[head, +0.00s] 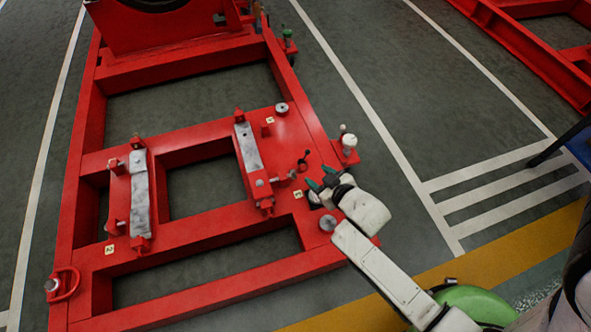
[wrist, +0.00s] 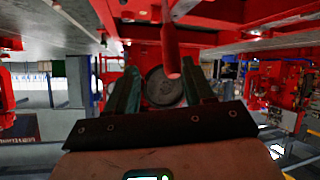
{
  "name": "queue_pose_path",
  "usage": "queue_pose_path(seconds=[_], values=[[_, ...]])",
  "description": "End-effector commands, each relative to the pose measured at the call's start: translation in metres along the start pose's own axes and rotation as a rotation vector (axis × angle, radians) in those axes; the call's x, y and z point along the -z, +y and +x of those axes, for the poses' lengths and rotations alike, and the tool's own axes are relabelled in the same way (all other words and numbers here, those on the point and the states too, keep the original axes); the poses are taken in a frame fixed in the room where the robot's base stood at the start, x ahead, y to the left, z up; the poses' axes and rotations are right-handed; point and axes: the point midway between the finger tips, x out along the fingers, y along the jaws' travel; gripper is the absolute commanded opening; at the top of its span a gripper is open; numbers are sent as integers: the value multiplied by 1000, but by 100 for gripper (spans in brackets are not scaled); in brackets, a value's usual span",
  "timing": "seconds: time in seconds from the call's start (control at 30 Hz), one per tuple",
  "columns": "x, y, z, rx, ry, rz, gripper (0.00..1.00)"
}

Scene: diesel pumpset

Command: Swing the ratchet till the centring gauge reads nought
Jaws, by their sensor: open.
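My gripper (head: 321,180) is open and empty at the lower right corner of the red base frame (head: 240,277). Its green fingers also show in the wrist view (wrist: 160,85), spread apart. Just up and left of it in the head view is a short lever with a dark knob (head: 303,160), possibly the ratchet handle. Round grey-faced discs sit on the frame, one below my gripper (head: 327,223) and one farther up (head: 282,108); I cannot tell which is the centring gauge, and no reading is legible. In the wrist view a red bar (wrist: 170,48) and a round grey disc (wrist: 162,88) appear between the fingers.
Two grey pads (head: 140,195) (head: 248,147) lie on the frame. A white round-topped fitting (head: 349,141) stands at its right edge, close to my gripper. Another red frame (head: 530,50) is at upper right. The marked floor (head: 400,90) between is clear.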

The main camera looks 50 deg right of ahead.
Motion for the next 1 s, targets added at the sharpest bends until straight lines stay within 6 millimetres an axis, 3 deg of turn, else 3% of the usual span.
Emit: queue_pose_path(seconds=[0.03, 0.23, 0.57, 0.77, 1.0], values=[[-9, 2, 7, -3, 46, -4, 52], [-20, 3, 15, 12, 247, -22, 52], [-37, -6, 4, 76, 509, -42, 52], [-35, -8, 5, 90, 549, -43, 52], [-17, -12, 37, 90, 550, -44, 52]])
